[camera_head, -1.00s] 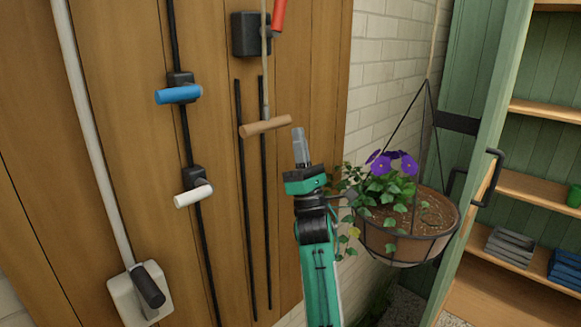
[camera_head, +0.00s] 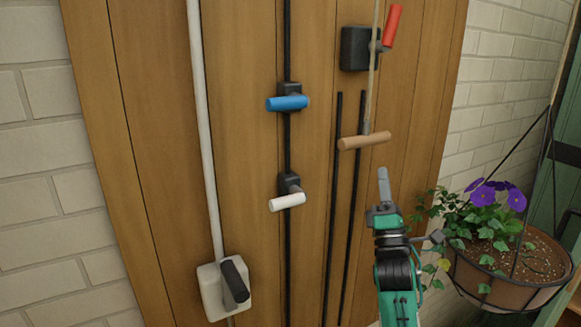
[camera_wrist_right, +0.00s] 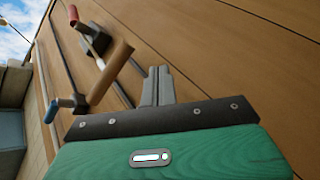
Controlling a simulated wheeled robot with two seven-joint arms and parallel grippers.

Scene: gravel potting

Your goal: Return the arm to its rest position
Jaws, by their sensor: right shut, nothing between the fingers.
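My right gripper (camera_head: 383,184) is shut and empty, at the end of my green right arm in the head view. It points up in front of the wooden panel, below the tan wooden handle (camera_head: 364,141) and apart from it in the picture. In the right wrist view the closed fingers (camera_wrist_right: 157,88) show in front of the panel, with the tan handle (camera_wrist_right: 110,72) to their left. My left gripper is not in view.
The wooden panel (camera_head: 160,130) carries a blue handle (camera_head: 288,103), a white handle (camera_head: 287,202), a red handle (camera_head: 393,26) and a black handle (camera_head: 235,281). A hanging planter (camera_head: 500,279) with purple flowers (camera_head: 497,194) is right of my arm.

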